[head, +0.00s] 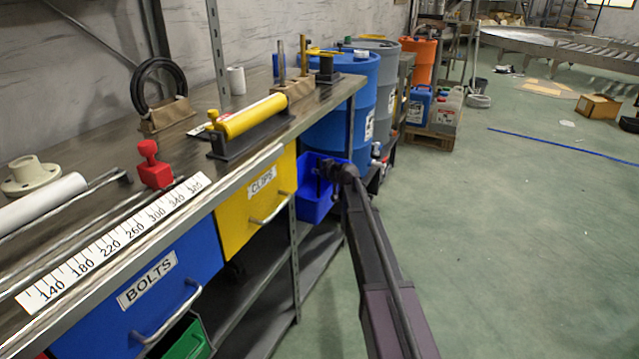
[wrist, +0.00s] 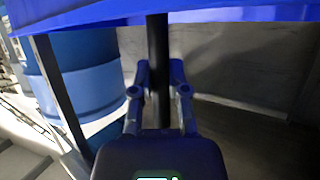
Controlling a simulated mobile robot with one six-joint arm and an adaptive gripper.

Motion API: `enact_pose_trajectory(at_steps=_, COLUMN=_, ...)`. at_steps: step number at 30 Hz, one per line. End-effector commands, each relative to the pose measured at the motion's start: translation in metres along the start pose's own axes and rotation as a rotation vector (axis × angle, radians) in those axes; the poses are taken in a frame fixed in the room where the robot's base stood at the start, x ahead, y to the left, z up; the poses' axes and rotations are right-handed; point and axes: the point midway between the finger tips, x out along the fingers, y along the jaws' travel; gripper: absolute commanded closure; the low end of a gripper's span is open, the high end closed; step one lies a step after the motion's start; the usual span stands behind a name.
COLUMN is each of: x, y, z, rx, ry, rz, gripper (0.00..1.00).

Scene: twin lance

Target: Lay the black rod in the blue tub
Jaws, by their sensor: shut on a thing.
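The blue tub (head: 315,205) hangs at the far end of the workbench, beside the yellow drawer. My gripper (head: 326,168) is at the tub's upper right part in the head view, partly hidden by my own wrist. In the wrist view my gripper (wrist: 159,78) has its two blue-lit fingers shut on the black rod (wrist: 158,45). The rod runs straight up the picture to a blue edge (wrist: 230,12), which looks like the tub. Its far end is hidden there, and I cannot tell whether it is inside or outside the tub.
A blue barrel (head: 340,115) stands close behind the tub. The workbench (head: 100,135) carries a yellow cylinder (head: 250,116), a red clamp (head: 152,165) and a wooden block (head: 292,90). A lower shelf (head: 262,300) lies under the bench.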

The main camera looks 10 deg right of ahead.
Motion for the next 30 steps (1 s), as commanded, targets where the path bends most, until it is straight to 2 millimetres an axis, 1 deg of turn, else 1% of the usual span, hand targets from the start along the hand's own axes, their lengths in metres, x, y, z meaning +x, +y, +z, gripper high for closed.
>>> enact_pose_trajectory(at_steps=11, x=0.001, y=0.001, z=0.002, rx=0.000, ry=0.000, rz=0.001, gripper=1.00)
enact_pose_trajectory(at_steps=24, x=0.012, y=0.002, z=0.032, rx=0.001, ry=0.000, rz=0.002, gripper=1.00)
enact_pose_trajectory(at_steps=30, x=0.014, y=0.002, z=0.035, rx=0.001, ry=0.000, rz=0.002, gripper=1.00)
